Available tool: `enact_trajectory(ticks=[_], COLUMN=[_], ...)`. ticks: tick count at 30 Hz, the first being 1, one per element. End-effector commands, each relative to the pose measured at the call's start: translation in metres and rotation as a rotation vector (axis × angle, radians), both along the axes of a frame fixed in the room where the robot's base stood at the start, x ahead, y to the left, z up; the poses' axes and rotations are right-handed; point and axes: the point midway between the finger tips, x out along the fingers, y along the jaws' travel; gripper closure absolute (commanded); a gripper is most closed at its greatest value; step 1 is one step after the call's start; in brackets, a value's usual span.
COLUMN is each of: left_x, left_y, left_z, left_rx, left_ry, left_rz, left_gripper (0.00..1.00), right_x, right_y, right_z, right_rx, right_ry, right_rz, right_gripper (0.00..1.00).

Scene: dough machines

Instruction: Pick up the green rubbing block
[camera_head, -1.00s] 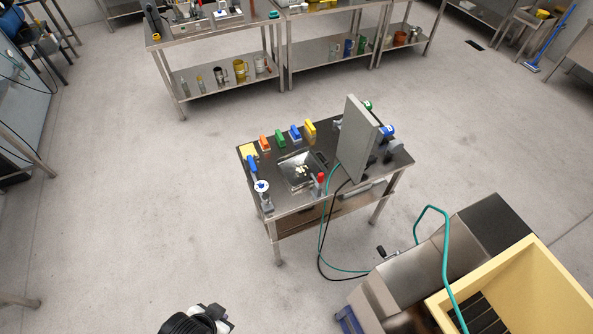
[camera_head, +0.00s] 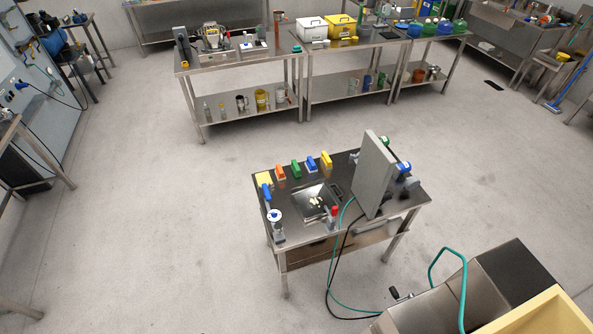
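The green rubbing block (camera_head: 296,168) stands on the small steel table (camera_head: 402,206) in the middle of the view. It is in a row along the table's back edge, between an orange block (camera_head: 280,172) on its left and a blue block (camera_head: 311,164) on its right. A yellow block (camera_head: 326,160) is at the right end of the row. Neither of my grippers shows in the head view now, and nothing visible touches the green block.
A metal tray (camera_head: 304,207), a red-topped item (camera_head: 333,211) and an upright grey panel (camera_head: 374,175) stand on the table. Green and black hoses hang at its front. A yellow-sided machine (camera_head: 545,318) is at lower right. The floor left of the table is clear.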

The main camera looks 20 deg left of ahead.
Motion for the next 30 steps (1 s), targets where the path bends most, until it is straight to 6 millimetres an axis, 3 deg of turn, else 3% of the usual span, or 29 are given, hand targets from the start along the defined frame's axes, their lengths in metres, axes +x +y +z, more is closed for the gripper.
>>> enact_trajectory(ticks=[2, 20, 30], left_x=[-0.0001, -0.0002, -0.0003], left_y=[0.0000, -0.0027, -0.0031], left_z=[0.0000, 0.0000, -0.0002], left_rx=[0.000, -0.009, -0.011], left_ry=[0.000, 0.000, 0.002], left_rz=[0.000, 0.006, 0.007], left_gripper=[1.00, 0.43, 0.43], right_x=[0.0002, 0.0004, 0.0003], right_y=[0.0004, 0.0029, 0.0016], right_z=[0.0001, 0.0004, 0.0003], right_rx=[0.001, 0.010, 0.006], right_ry=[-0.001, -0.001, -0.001], right_rz=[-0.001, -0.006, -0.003], right_gripper=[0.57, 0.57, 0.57])
